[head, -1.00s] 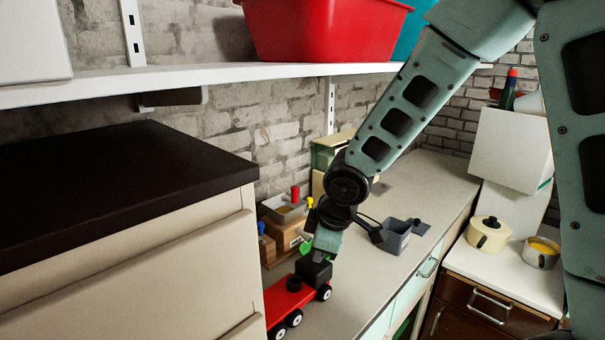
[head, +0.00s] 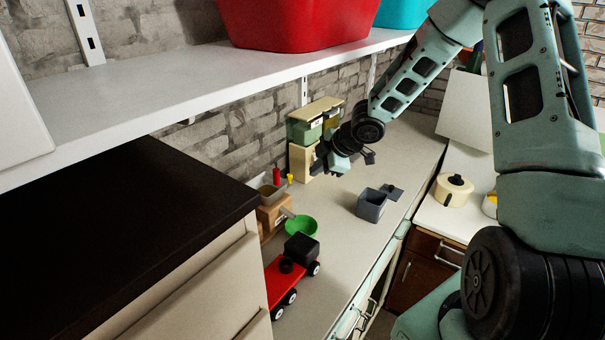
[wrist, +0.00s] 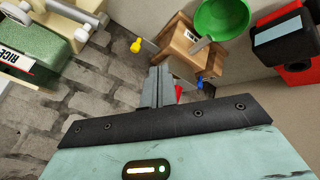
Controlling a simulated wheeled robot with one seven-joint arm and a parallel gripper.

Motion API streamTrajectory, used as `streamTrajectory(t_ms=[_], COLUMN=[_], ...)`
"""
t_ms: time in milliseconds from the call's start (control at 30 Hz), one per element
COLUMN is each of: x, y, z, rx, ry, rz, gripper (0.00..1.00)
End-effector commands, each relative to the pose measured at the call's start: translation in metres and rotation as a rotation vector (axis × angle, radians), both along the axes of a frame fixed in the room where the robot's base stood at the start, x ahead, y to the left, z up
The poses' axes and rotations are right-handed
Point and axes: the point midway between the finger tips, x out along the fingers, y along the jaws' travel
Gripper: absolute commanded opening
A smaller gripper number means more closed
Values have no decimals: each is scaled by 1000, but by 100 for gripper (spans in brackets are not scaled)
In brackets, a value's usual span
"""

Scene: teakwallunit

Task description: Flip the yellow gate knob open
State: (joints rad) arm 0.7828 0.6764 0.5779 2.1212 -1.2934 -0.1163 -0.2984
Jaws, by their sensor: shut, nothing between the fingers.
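The yellow gate knob (head: 290,178) is a small bright knob on the wooden dispenser (head: 268,215) against the brick wall. It also shows in the wrist view (wrist: 136,46), on a thin stem left of the wooden body (wrist: 178,45). My gripper (head: 318,170) is up and to the right of the knob in the head view, apart from it. In the wrist view its fingers (wrist: 158,86) are together and empty, below and slightly right of the knob. A red knob (head: 276,176) stands beside the yellow one; it is partly hidden behind the fingers in the wrist view.
A green bowl (head: 301,225) sits under the dispenser's spout. A red toy truck (head: 286,278) stands in front. A green rice dispenser (wrist: 40,50) is at the wrist view's left. A grey open box (head: 371,206) stands on the counter (head: 335,235). A white shelf (head: 190,95) hangs above.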

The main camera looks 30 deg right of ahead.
Motion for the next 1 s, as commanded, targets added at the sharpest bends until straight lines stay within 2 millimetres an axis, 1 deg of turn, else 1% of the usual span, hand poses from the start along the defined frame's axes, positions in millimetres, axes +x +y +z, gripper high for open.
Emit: streamTrajectory(t_ms=[33, 167, 500, 567, 700, 833, 1000], x=[3, 14, 53, 61, 77, 86, 91], y=[2, 8, 27, 23, 19, 16, 15], z=[-7, -26, -80, -72, -72, -73, -75], rx=[0, 1, 0, 2, 3, 2, 1], ry=[0, 1, 2, 0, 1, 1, 0], rz=[2, 4, 3, -1, -2, -1, -1], gripper=[0, 0, 0, 0, 0, 0, 0])
